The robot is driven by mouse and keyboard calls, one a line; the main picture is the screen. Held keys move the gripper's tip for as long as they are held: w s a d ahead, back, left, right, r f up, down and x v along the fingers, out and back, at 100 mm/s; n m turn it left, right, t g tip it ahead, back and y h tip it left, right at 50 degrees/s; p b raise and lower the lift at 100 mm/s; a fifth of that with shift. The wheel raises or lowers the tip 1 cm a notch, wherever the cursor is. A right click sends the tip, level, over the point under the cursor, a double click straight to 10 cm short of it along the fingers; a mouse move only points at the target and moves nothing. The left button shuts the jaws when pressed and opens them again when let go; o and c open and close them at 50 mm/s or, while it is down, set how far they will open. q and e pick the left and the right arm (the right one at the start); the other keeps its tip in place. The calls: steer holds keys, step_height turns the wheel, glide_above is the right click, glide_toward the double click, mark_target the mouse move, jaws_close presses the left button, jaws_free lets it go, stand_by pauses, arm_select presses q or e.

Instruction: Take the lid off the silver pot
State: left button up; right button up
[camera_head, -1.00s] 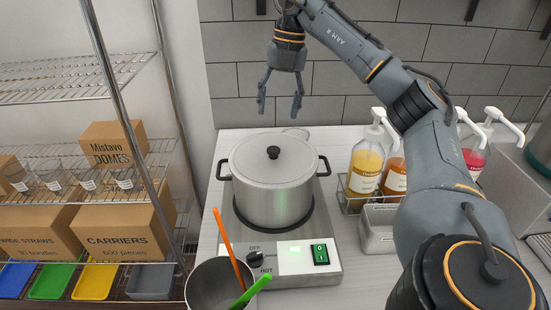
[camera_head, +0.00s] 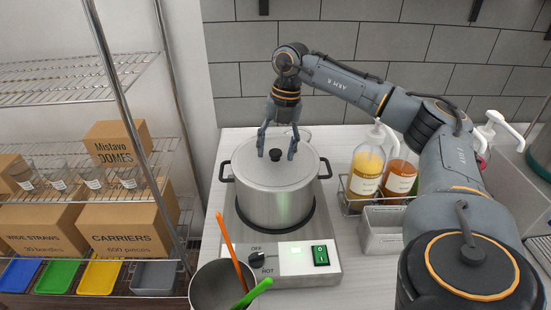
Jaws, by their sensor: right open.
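The silver pot (camera_head: 275,204) stands upright on a hot plate, with a dark handle at each side. Its lid (camera_head: 300,173) sits on top of the pot and has a round black knob (camera_head: 276,155) at its middle. My right gripper (camera_head: 276,156) points down over the lid, with its fingers open on both sides of the knob. I cannot tell whether the fingers touch the knob or lid. My left gripper is not in view.
The hot plate (camera_head: 321,276) has a green switch and a dial. A metal cup (camera_head: 214,287) with orange and green utensils stands in front. Syrup pump bottles (camera_head: 367,169) stand in a rack at right. A wire shelf (camera_head: 150,184) with boxes is at left.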

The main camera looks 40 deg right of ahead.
jaws_close()
steer(key=shift+r, duration=0.1)
